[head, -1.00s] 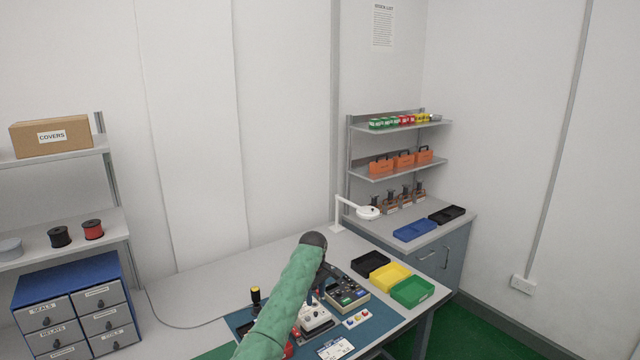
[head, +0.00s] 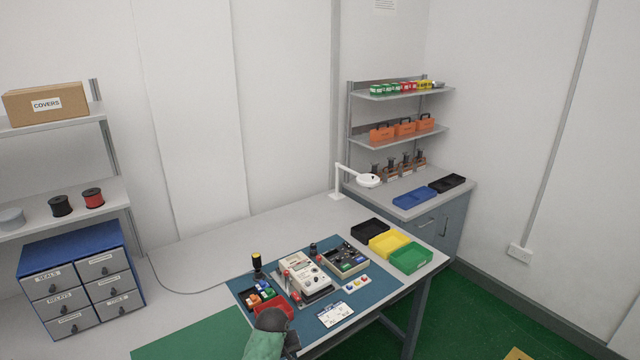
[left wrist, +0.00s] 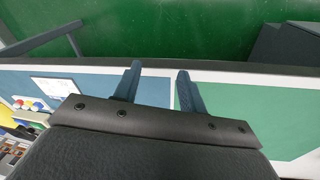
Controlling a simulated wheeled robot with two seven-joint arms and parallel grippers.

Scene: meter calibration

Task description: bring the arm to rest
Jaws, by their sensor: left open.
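My left arm comes in at the bottom of the head view, in a green sleeve with a dark wrist. In the left wrist view its gripper (left wrist: 155,88) is open, with two dark fingers apart and nothing between them. It is over the front edge of the bench (head: 210,255), by the blue mat (head: 385,283). In the head view the fingers are mostly hidden by the wrist. A white meter (head: 303,276) and a dark-panelled box (head: 345,258) stand on the mat. My right gripper is in neither view.
A red tray (head: 274,311) of coloured parts lies near my wrist. A white card (head: 335,313) and small coloured knobs (head: 355,284) lie on the mat. Black, yellow (head: 389,244) and green bins stand at the right. A drawer cabinet (head: 78,275) stands left. Green floor lies in front.

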